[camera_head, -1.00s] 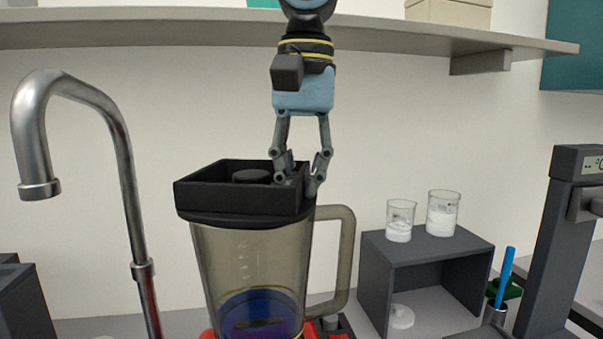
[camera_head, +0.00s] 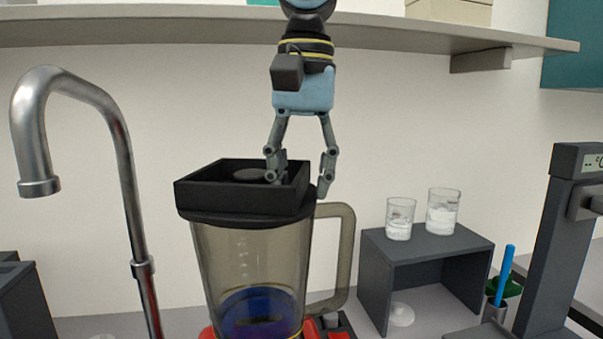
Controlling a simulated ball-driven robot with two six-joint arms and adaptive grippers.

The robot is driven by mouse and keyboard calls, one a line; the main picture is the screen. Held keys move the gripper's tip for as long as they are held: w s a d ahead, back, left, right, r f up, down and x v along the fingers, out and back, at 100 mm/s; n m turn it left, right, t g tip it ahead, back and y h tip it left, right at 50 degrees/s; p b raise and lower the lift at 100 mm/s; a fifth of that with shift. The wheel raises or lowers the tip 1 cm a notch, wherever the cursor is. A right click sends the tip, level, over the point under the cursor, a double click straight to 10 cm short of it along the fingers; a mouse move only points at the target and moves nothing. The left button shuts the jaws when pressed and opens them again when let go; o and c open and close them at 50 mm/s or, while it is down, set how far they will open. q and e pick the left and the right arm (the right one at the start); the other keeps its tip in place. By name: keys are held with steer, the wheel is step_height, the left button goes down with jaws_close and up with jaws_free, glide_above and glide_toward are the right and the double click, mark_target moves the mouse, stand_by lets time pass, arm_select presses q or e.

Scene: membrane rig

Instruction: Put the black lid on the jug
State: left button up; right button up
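The black lid (camera_head: 245,205) is a square, open-topped tray shape with a round knob inside. It sits on top of the jug (camera_head: 250,262), a tinted see-through vessel with a handle at its right and dark blue contents low down. My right gripper (camera_head: 302,188) comes from above at the lid's right wall. Its fingers are spread, one inside the wall and one outside to the right, with a gap to the wall. Whether the lid is fully seated all round cannot be told. My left gripper is not in view.
A metal tap (camera_head: 115,150) arches at the left. A grey box stand (camera_head: 430,252) at the right carries two beakers (camera_head: 443,212) of white stuff. A dark instrument column (camera_head: 560,240) stands at far right. A shelf (camera_head: 200,30) runs behind, above.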

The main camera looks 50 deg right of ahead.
step_height(320, 180, up, 12)
steer(key=shift+s, duration=0.15)
stand_by(0.3)
stand_by(0.4)
